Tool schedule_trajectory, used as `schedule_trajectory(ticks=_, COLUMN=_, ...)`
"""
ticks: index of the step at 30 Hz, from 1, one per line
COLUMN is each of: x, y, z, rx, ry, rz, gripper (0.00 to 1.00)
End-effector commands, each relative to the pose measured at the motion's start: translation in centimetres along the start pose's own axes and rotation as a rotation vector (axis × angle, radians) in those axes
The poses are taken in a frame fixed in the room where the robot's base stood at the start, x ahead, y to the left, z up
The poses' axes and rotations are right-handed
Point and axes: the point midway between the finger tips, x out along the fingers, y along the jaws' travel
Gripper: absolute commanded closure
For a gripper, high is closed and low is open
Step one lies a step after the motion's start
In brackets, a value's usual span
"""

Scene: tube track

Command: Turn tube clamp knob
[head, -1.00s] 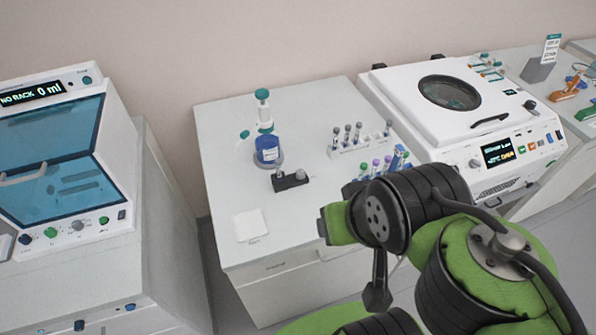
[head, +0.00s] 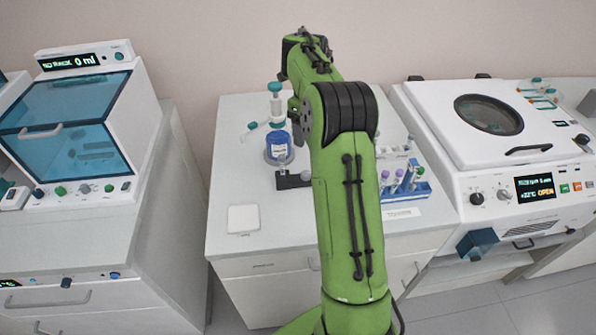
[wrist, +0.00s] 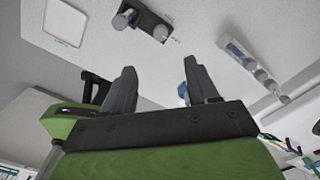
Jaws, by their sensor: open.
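The tube clamp is a small black block (head: 293,181) on the white table, left of my arm. My arm covers part of it in the head view. In the wrist view the black block (wrist: 150,22) lies at the top, with a round grey knob (wrist: 160,33) on its right end and another grey round part at its left end. My gripper (wrist: 160,66) is open and empty, its two dark fingers apart. The clamp lies beyond the fingertips, and nothing touches it. The fingers cannot be made out in the head view.
A blue-labelled bottle (head: 278,148) with a teal-topped dispenser stands behind the clamp. A blue tube rack (head: 405,188) stands to the right, behind my arm. A white square pad (head: 243,219) lies at front left. A white centrifuge (head: 500,150) stands further right.

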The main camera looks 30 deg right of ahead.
Motion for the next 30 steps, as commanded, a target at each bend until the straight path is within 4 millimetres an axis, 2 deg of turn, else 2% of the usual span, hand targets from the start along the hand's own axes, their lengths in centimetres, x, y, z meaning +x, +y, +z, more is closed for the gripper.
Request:
schedule_trajectory(ticks=9, x=8.1, y=0.1, z=-0.1, rx=-0.006, ry=0.004, rz=0.003, gripper=0.41)
schedule_trajectory(ticks=16, x=13.1, y=0.1, z=0.0, rx=-0.007, ry=0.002, rz=0.001, gripper=0.41)
schedule_trajectory(ticks=21, x=14.6, y=0.1, z=0.0, rx=-0.007, ry=0.0, rz=-0.001, gripper=0.41)
schedule_trajectory(ticks=28, x=14.7, y=0.0, z=0.0, rx=-0.008, ry=0.0, rz=-0.002, gripper=0.41)
schedule_trajectory(ticks=29, x=14.7, y=0.0, z=0.0, rx=-0.008, ry=0.0, rz=-0.002, gripper=0.43)
schedule_trajectory(ticks=30, x=14.7, y=0.0, z=0.0, rx=-0.008, ry=0.0, rz=-0.002, gripper=0.49)
